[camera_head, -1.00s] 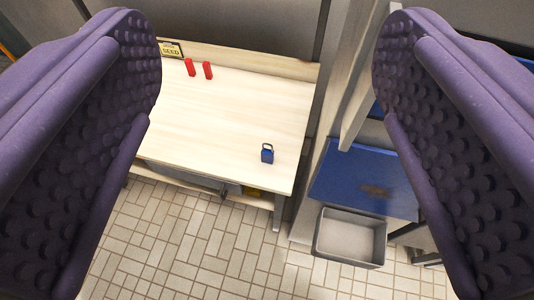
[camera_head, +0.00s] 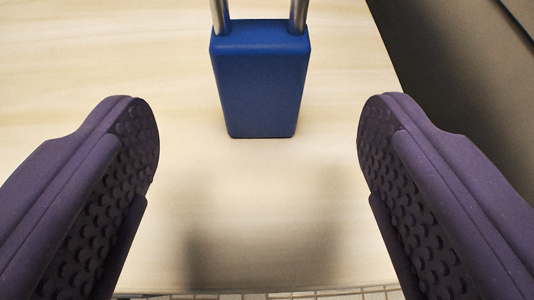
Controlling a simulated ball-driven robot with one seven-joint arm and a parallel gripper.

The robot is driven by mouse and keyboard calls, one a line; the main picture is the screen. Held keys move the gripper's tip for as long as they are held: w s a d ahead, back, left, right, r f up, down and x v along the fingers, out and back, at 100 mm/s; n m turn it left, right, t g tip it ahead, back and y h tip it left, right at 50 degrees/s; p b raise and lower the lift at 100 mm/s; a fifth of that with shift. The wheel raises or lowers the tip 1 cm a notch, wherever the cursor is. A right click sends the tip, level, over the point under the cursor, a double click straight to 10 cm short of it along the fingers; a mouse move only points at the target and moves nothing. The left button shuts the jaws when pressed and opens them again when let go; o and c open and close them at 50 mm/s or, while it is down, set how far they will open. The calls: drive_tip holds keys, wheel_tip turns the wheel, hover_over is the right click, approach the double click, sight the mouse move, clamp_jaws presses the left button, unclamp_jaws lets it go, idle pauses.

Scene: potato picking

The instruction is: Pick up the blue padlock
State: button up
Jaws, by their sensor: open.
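The blue padlock (camera_head: 260,82) stands upright on the pale wooden table (camera_head: 80,60), in the upper middle of the view. Its body is blue and the two legs of its silver shackle run out of the top of the picture. My gripper (camera_head: 258,135) is open, with its two purple studded fingers at the left and right. The padlock is between the lines of the fingers but beyond their tips, and nothing is held. A soft shadow lies on the table between the fingers.
The table's front edge runs along the bottom of the view, with a strip of tiled floor (camera_head: 330,295) below it. The table's right edge slants down at the right, beside a dark grey surface (camera_head: 455,75). The tabletop around the padlock is clear.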

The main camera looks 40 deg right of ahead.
sight(261, 78)
drive_tip(key=b+x, duration=0.3)
drive_tip(key=x, duration=0.4)
drive_tip(key=shift+w+d, duration=0.15)
drive_tip(key=shift+c, duration=0.2)
drive_tip(key=c, duration=1.1)
